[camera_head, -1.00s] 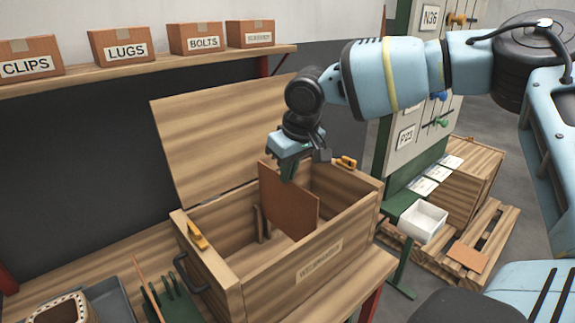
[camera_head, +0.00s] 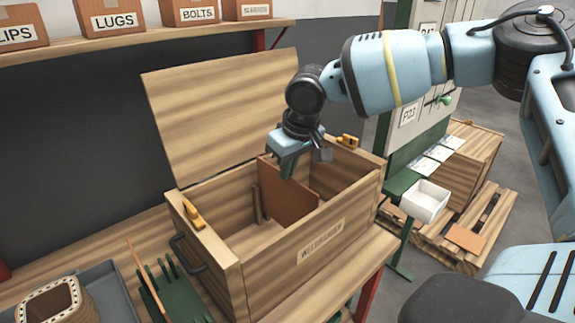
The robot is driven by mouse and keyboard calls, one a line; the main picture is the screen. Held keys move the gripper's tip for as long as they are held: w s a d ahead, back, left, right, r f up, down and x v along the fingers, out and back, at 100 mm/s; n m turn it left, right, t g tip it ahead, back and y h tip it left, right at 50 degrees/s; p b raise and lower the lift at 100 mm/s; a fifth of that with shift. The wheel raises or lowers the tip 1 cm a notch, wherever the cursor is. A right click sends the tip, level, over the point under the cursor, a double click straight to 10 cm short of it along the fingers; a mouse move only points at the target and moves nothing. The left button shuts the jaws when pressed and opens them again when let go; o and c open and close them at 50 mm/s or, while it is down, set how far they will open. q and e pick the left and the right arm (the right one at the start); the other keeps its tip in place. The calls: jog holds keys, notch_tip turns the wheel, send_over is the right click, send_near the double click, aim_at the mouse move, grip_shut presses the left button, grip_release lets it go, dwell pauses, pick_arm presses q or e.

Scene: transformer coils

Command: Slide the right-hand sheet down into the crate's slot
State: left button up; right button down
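A brown sheet (camera_head: 287,194) stands upright inside the open wooden crate (camera_head: 303,254), its lower part down between the crate's walls. My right gripper (camera_head: 288,172) is over the crate at the sheet's top edge, fingers pointing down, and looks shut on that edge. A wooden slot rail (camera_head: 257,205) shows on the inner back wall, beside the sheet's left end. The sheet's bottom edge is hidden behind the crate's front wall, so I cannot tell whether it touches the floor. My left gripper is not in view.
The crate's lid (camera_head: 225,110) stands open at the back. Yellow latches (camera_head: 193,214) sit on the rim. A green rack (camera_head: 177,297) and a grey tray (camera_head: 103,288) are at the left. A white bin (camera_head: 424,201) is at the right.

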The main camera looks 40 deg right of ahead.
jog(key=c, duration=1.5)
grip_release()
jog(key=shift+c, duration=0.2)
jog(key=shift+v, duration=3.9)
